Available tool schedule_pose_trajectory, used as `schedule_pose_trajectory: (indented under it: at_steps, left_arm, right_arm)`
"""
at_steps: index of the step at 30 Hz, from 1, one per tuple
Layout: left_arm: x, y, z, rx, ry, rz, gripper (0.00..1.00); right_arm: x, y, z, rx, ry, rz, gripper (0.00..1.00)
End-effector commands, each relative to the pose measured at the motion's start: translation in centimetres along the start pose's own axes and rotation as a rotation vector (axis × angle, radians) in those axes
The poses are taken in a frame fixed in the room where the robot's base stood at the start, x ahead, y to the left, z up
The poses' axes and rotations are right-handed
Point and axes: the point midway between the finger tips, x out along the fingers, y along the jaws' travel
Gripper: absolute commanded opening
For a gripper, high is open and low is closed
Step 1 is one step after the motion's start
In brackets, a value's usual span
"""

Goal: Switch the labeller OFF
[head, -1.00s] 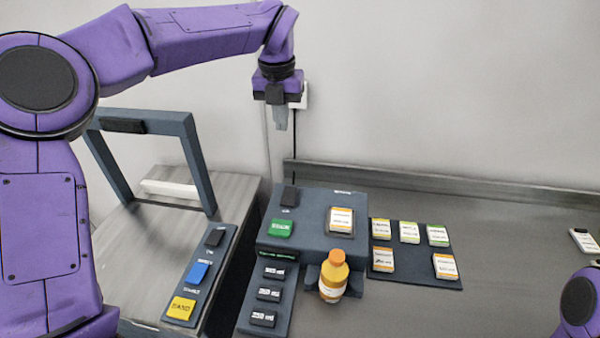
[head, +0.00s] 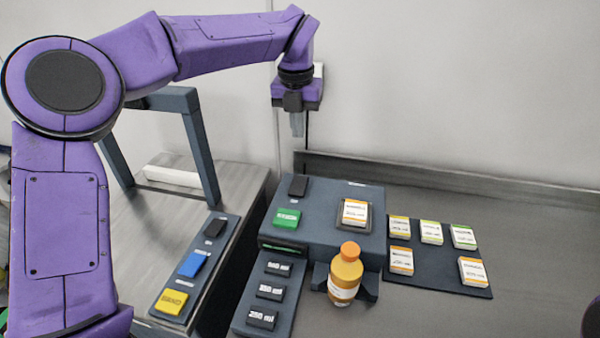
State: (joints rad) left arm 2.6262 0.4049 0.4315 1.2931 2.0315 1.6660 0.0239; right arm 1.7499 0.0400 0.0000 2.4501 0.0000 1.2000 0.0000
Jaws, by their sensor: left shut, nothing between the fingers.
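A blue-grey box (head: 335,208) stands mid-picture in the head view. Its top has a black switch (head: 298,186), a green button (head: 286,219) and a label card in a dark holder (head: 355,213). Its lettering is too small to read, so I cannot tell whether it is the labeller. A second panel (head: 222,217) at left has a black switch (head: 214,227), a blue button (head: 193,264) and a yellow button (head: 171,302). My left gripper (head: 297,126) is shut and empty, pointing down above the box's back edge, apart from it.
An orange-capped bottle (head: 345,275) stands in front of the box, beside a strip of black volume buttons (head: 270,292). A dark mat (head: 440,281) at right holds several label cards. A dark frame (head: 200,150) stands at left.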

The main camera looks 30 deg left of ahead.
Motion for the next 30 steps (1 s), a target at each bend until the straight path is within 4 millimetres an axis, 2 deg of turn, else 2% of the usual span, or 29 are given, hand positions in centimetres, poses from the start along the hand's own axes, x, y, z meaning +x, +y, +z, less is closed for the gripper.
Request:
schedule_pose_trajectory:
  at_steps: [5,15,21,25,30]
  left_arm:
    - [1.5,0.1,0.0,0.0,0.003,0.002,0.0]
    - [8.6,0.0,-0.1,0.0,0.005,0.003,0.0]
    - [12.2,0.0,-0.1,0.0,0.003,0.002,0.0]
    - [13.5,0.0,0.0,-0.001,0.002,0.001,0.0]
    - [14.1,0.0,0.0,0.0,0.0,0.0,0.0]
  right_arm:
    - [-0.2,0.0,-0.1,0.0,0.0,0.0,0.43]
    - [-1.2,0.1,-0.5,0.0,0.0,0.0,0.43]
    - [-2.1,0.2,-0.9,0.0,0.0,0.0,0.43]
    - [-2.4,0.2,-1.0,0.0,0.0,0.0,0.43]
    - [-2.4,0.2,-1.0,0.0,0.0,0.0,0.43]
